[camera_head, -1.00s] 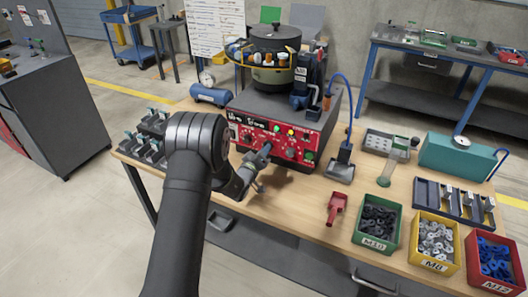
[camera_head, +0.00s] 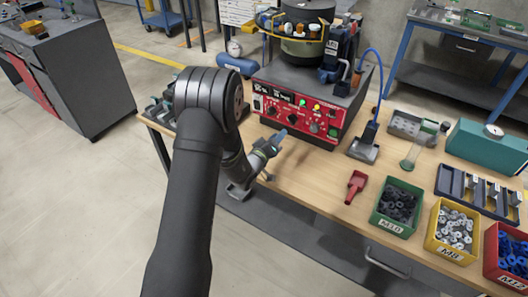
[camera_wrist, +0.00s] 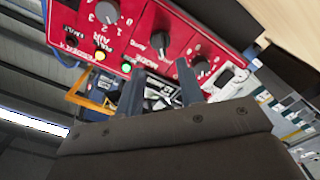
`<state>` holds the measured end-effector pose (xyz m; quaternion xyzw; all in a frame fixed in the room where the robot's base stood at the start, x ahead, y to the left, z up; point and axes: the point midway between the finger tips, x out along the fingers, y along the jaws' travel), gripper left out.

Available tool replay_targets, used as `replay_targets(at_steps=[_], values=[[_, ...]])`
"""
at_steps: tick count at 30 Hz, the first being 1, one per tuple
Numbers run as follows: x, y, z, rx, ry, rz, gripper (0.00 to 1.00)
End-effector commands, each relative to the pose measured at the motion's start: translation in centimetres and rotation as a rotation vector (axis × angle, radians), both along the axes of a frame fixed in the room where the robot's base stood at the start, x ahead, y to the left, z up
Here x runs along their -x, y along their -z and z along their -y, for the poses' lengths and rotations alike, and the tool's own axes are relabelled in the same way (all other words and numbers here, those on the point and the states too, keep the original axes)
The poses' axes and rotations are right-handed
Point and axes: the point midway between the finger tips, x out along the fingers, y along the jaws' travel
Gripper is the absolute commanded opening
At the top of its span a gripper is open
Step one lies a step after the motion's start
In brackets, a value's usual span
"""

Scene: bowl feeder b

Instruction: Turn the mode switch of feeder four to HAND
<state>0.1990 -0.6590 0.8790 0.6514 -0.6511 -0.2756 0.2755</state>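Feeder four's red control panel (camera_head: 284,117) is on the front of the grey feeder base. It fills the upper part of the wrist view (camera_wrist: 180,40), turned roughly upside down. The mode switch is a dark knob (camera_wrist: 158,42) beside the lettering MODE; it appears to be the middle knob (camera_head: 295,118) in the head view. I cannot read its setting clearly. My gripper (camera_head: 283,134) is in front of the panel's lower edge. In the wrist view its two fingers (camera_wrist: 160,88) are apart with nothing between them, clear of the knob.
An AIR knob (camera_wrist: 107,12) and another dark knob (camera_wrist: 203,68) flank the mode knob. Lit lamps are close by. A red tool (camera_head: 356,186) and a green bin (camera_head: 398,207) are on the table to the right. The table between gripper and red tool is clear.

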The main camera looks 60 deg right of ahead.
Motion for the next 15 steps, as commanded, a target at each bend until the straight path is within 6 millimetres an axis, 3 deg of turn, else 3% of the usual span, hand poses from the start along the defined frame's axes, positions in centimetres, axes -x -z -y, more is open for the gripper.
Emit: replay_targets(at_steps=[7, 15], values=[[-0.1, 0.0, -5.9, -0.003, -0.003, -0.001, 0.35], [-0.1, 0.0, -9.0, -0.001, -0.001, -0.001, 0.35]])
